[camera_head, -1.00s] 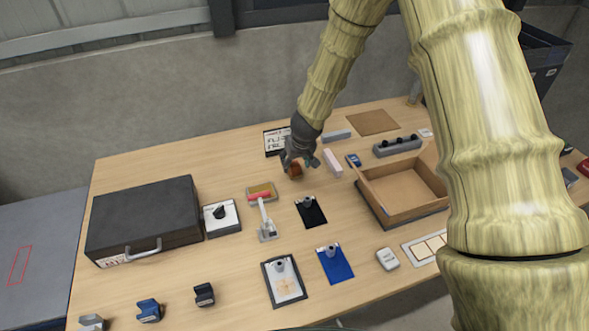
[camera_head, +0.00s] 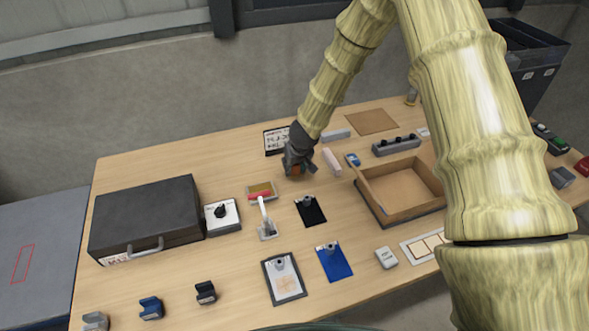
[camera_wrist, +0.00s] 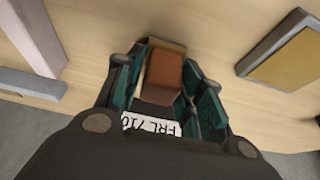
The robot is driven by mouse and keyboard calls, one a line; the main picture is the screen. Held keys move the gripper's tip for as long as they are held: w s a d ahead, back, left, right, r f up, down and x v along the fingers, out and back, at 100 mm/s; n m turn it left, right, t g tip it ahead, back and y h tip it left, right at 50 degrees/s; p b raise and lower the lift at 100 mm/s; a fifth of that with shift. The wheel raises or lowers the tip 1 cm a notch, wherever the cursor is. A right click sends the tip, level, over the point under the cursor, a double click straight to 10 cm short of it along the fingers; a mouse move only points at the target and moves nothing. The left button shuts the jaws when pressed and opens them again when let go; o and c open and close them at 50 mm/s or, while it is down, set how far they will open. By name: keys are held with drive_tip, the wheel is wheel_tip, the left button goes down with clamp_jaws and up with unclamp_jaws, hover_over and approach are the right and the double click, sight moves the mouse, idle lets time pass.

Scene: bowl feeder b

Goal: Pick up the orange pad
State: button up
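The orange pad (camera_wrist: 163,72) is an orange-brown block with a yellowish edge, seen in the wrist view between my gripper's dark green fingers. In the head view the orange pad (camera_head: 297,169) is mostly hidden by my gripper (camera_head: 299,166), which is low over the back middle of the table. In the wrist view my gripper (camera_wrist: 165,80) has a finger on each side of the pad, both very close to it. I cannot tell whether both fingers touch it. The pad's underside is hidden.
A pale pink block (camera_head: 332,162) stands just right of my gripper, and a sign (camera_head: 276,141) behind it. A yellow-topped pad with a red-handled tool (camera_head: 262,194) lies in front left. An open box (camera_head: 375,205) is at right, a black case (camera_head: 146,218) at left.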

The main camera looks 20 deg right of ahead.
drive_tip(key=shift+c, duration=0.7)
drive_tip(key=shift+r+b, duration=0.35)
drive_tip(key=shift+r, duration=4.65)
drive_tip(key=o, duration=0.3)
drive_tip(key=shift+c, duration=0.4)
drive_tip(key=shift+f, duration=0.1)
